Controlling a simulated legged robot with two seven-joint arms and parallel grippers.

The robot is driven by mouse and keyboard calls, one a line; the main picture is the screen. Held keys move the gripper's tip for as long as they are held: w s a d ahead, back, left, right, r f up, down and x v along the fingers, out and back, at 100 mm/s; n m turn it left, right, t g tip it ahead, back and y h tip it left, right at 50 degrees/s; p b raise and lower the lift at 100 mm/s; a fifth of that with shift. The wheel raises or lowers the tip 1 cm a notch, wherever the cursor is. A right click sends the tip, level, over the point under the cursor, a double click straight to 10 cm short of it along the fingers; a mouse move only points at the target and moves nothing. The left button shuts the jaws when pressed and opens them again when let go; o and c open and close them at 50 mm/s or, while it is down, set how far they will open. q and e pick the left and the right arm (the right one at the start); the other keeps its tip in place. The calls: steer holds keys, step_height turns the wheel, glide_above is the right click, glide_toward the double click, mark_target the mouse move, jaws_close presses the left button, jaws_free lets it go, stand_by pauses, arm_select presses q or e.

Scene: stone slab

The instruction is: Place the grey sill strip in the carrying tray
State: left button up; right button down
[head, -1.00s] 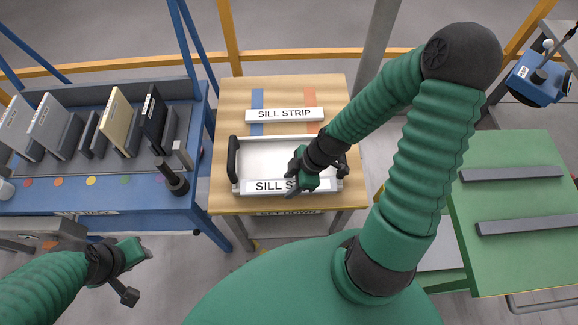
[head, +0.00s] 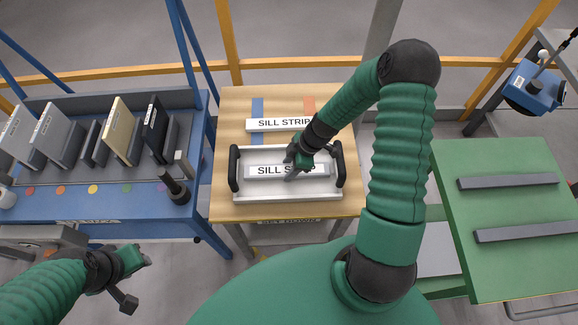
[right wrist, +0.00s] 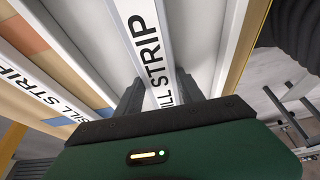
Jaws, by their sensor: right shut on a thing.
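The carrying tray (head: 240,188) is white with black end handles and stands on the wooden table. The grey sill strip (head: 257,172), with a white label reading SILL STRIP, lies lengthwise within the tray's outline. I cannot tell whether it touches the tray floor. My right gripper (head: 297,168) is shut on the strip near its middle and hides part of the label. In the right wrist view the labelled strip (right wrist: 150,50) runs between the dark fingers, with pale tray floor on both sides. My left gripper (head: 138,262) is low at the left, away from the tray; its jaws are unclear.
A second labelled SILL STRIP piece (head: 262,125) lies behind the tray across blue and orange bands. A blue bench (head: 110,210) at left holds several upright slabs. A green table (head: 510,210) at right bears two dark grey strips. A yellow rail runs behind.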

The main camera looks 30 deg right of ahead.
steer(key=c, duration=0.7)
jaws_free()
